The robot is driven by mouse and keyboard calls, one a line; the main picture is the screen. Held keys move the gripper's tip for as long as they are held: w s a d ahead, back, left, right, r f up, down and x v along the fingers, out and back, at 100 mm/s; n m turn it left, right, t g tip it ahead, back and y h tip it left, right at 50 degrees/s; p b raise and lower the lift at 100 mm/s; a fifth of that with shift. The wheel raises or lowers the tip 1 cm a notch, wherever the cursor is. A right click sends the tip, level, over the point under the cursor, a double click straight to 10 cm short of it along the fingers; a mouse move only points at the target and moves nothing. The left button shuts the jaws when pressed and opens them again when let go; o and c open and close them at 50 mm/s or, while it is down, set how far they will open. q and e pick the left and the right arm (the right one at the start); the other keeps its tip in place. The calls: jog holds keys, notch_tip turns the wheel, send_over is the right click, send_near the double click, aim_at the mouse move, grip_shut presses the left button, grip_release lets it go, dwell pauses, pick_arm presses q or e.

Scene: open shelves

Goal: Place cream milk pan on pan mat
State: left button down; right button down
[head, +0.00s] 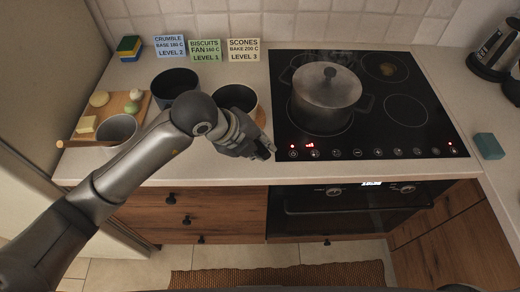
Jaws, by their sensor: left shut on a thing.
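My left gripper (262,150) is just in front of this pan, near the counter's front edge, and is shut. Its fingers and wrist hide the pan's front and what they hold, which appears to be the pan's handle. My right gripper is not in view.
A black hob (405,110) carries a lidded grey pot (326,92). A dark pot (176,83), a grey pan (116,128) and a wooden board (143,106) with food are at left. Recipe cards (205,50) stand behind. A teal block (488,146) and kettle (494,50) are at right.

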pick_arm(q)
jog(key=shift+f, duration=0.15)
jog(key=c, duration=1.3)
grip_release()
jog(key=shift+f, duration=0.1)
jog(key=shift+c, duration=0.2)
jog(key=shift+r, duration=0.2)
jog(key=b+v, duration=0.1)
jog(key=v, duration=1.1)
